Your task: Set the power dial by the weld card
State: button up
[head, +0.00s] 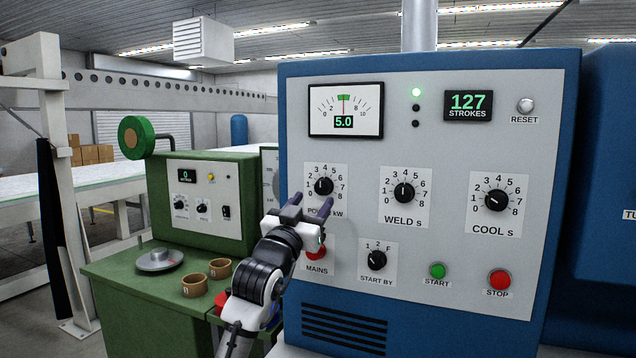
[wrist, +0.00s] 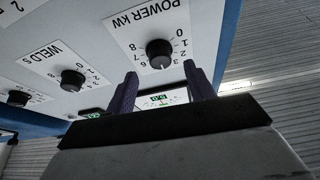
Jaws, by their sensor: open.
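The power dial (head: 324,186) is a black knob with a white pointer on a white scale plate marked 0 to 8. Its pointer is roughly upward, near 4; the exact setting is too small to read. It also shows in the wrist view (wrist: 159,53), upside down. My gripper (head: 311,203) is open and empty, just in front of and below this dial, covering part of its "POWER kW" label. In the wrist view the dial appears between and beyond the two purple fingers (wrist: 160,70), seemingly apart from them. I see no weld card in either view.
The meter (head: 346,110) above reads 5.0. The weld dial (head: 403,192) and cool dial (head: 495,200) are to the right. Below are the red mains knob (head: 316,250), start-by dial (head: 376,260), green start button (head: 438,270) and red stop button (head: 499,280). A green bench (head: 125,285) stands left.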

aim_at(320, 190)
jog(key=shift+p+x, duration=0.7)
jog(key=shift+x, duration=1.45)
jog(key=shift+c, duration=0.3)
jog(key=c, duration=0.9)
jog(key=shift+a+f+m+b, duration=0.15)
jog(key=shift+m+b, duration=0.15)
jog(key=shift+b, duration=0.15)
jog(key=shift+m+g+h+b, duration=0.3)
jog(key=shift+m+h+b, duration=0.4)
jog(key=shift+m+b, duration=0.5)
jog(key=shift+w+m+g+h+b, duration=0.1)
jog(key=shift+m+g+h+b, duration=0.55)
jog(key=shift+m, duration=0.7)
jog(key=shift+m+g+h+b, duration=0.35)
jog(key=shift+m+b, duration=0.6)
jog(key=shift+m, duration=0.4)
